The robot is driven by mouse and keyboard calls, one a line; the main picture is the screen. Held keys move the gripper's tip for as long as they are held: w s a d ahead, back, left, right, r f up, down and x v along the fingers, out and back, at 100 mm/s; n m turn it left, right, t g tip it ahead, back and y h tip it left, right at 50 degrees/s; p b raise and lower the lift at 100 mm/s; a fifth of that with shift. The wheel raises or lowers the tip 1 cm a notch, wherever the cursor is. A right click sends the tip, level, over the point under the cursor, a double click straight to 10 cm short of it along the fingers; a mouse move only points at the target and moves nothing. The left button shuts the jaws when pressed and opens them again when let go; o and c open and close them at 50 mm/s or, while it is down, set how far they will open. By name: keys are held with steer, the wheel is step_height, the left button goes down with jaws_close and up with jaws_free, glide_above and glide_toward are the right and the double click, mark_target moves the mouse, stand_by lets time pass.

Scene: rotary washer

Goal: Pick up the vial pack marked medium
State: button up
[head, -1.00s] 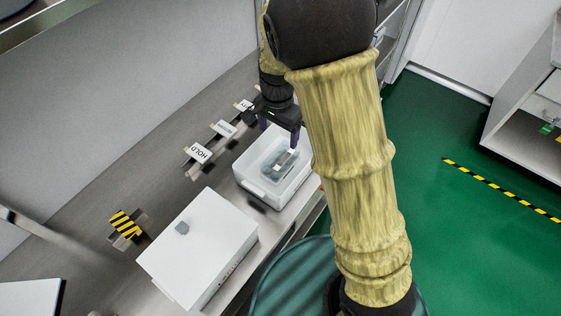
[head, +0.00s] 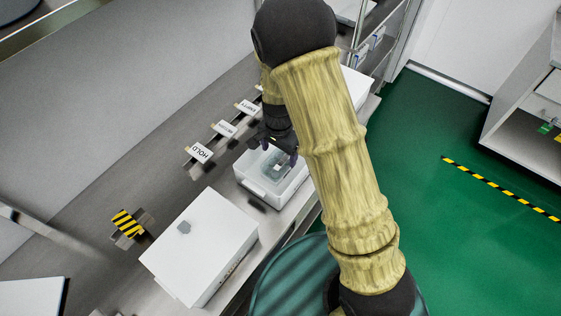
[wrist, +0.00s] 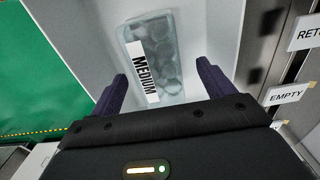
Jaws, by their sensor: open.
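The vial pack (wrist: 168,70) is a clear pack of round vials with a white label reading MEDIUM. It lies flat in a white open bin (wrist: 217,18). In the head view, part of the pack (head: 279,168) shows inside the bin (head: 276,198), below my gripper (head: 272,151). In the wrist view my gripper (wrist: 160,76) is open, with one dark purple finger to each side of the pack's near end. Nothing is held. The height of the fingertips above the pack is hard to tell.
A closed white box (head: 205,245) with a grey knob stands on the bench beside the bin. Small signs, including HOLD (head: 198,153) and EMPTY (wrist: 286,94), line the bench behind. Another white box (head: 357,88) stands beyond my arm. Green floor lies to the right.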

mark_target(280, 156)
steer(key=f, duration=0.2)
steer(key=f+p, duration=0.1)
steer(key=f, duration=0.1)
steer(key=shift+d+f, duration=0.2)
steer(key=shift+f, duration=0.2)
steer(key=c, duration=1.1)
steer(key=shift+r, duration=0.1)
steer(key=shift+c, duration=0.2)
step_height(280, 156, up, 10)
steer(key=shift+f+b, duration=0.1)
steer(key=shift+b, duration=0.55)
